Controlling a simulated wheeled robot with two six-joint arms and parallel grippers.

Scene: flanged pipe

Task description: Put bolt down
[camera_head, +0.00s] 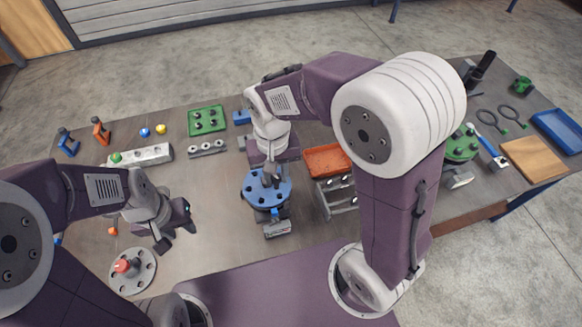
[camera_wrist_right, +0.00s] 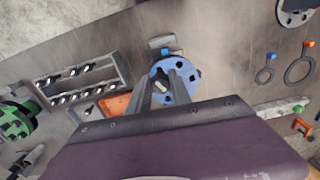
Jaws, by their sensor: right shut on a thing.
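My right gripper (camera_head: 270,180) points down over the blue flange (camera_head: 254,197) near the table's middle. It is shut on a bolt (camera_wrist_right: 160,88), a small pale piece between the fingers in the right wrist view. Whether the bolt touches the flange I cannot tell. The blue flange also shows in the right wrist view (camera_wrist_right: 190,72), behind the fingers. My left gripper (camera_head: 175,232) is open and empty, over the table left of the flange.
An orange tray (camera_head: 326,158) and a grey rack (camera_head: 341,198) with several bolts stand right of the flange. A green block (camera_head: 207,120) with dark knobs lies behind.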

